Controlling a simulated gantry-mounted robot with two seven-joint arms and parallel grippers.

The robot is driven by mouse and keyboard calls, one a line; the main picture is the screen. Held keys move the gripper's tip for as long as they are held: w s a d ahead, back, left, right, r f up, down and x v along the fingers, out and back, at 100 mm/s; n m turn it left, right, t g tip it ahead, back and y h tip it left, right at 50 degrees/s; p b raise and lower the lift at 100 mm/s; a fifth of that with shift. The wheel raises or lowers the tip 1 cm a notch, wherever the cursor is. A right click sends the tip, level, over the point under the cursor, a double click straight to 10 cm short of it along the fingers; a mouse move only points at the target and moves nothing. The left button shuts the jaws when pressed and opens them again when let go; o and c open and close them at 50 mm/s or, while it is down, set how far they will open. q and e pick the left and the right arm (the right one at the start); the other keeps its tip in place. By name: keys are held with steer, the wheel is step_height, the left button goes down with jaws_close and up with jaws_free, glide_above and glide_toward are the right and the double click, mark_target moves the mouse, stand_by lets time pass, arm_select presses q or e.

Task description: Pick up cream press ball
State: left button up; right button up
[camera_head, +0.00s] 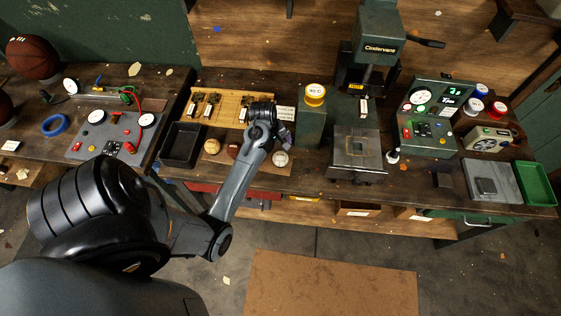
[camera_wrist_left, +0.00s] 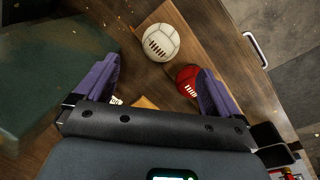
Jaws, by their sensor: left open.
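The cream ball (camera_head: 280,158), pale with dark stitching, rests at the front of the bench, just in front of my left gripper (camera_head: 284,136) in the head view. In the left wrist view the cream ball (camera_wrist_left: 161,42) lies beyond the fingertips, with its dark lacing facing up. My left gripper (camera_wrist_left: 157,78) is open, its two purple fingers apart with nothing held between them. A red ball (camera_wrist_left: 187,80) shows near the right-hand finger, partly hidden by it. My right gripper is in neither view.
The dark red ball (camera_head: 233,150) and a tan ball (camera_head: 212,147) sit left of my forearm. A black tray (camera_head: 182,145) stands further left. A green block with a yellow-topped jar (camera_head: 315,95) stands right of the gripper, beside the press (camera_head: 378,45).

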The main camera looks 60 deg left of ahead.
mark_target(279, 155)
arm_select(q)
steer(key=shift+w+f, duration=0.3)
steer(key=shift+f, duration=1.3)
steer(key=shift+w+f, duration=0.25)
steer(key=shift+f, duration=1.35)
steer(key=shift+w+f, duration=0.3)
steer(key=shift+f, duration=1.3)
steer(key=shift+c, duration=0.4)
steer(key=c, duration=1.1)
steer(key=shift+r, duration=0.15)
